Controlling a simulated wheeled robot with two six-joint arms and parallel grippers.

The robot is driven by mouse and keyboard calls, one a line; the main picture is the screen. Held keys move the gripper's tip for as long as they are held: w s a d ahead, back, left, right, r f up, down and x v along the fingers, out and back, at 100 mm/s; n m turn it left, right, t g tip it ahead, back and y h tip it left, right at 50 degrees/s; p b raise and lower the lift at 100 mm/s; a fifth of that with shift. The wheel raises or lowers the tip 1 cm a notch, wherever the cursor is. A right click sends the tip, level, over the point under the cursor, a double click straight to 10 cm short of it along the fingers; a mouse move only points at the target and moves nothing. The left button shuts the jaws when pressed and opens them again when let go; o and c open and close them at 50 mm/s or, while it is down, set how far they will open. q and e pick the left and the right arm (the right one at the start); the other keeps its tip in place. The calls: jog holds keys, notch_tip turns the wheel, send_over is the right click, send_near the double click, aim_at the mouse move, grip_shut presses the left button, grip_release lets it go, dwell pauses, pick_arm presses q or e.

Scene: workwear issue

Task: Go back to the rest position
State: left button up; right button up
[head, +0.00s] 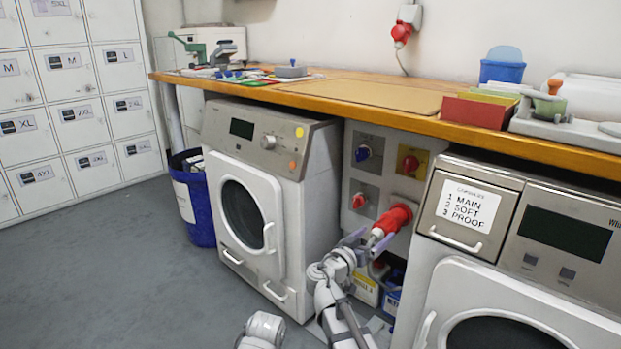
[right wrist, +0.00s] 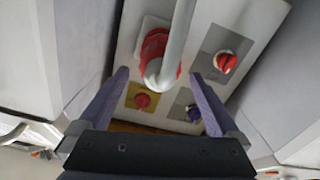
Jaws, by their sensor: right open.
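My right gripper (head: 369,240) is in front of the socket panel between the two machines, close to the red plug (head: 392,219). In the right wrist view its two purple fingers (right wrist: 159,74) are spread apart. The red plug (right wrist: 154,46) and its thick grey cable (right wrist: 181,30) show in the gap ahead of the fingers. Nothing is visibly clamped, and I cannot tell how far the plug is from the fingertips. The plug is at the panel's lower right socket. My left gripper is not in view.
A washing machine (head: 290,205) stands left of the panel (head: 358,192) and another machine (head: 470,290) stands right. A wooden worktop (head: 235,88) runs above. Containers (head: 366,290) stand low beneath the panel. A blue bin (head: 200,222) is further left; the floor (head: 110,280) is clear there.

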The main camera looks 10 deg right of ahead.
aim_at(388, 223)
jog(key=x, duration=0.8)
jog(key=shift+w, duration=0.1)
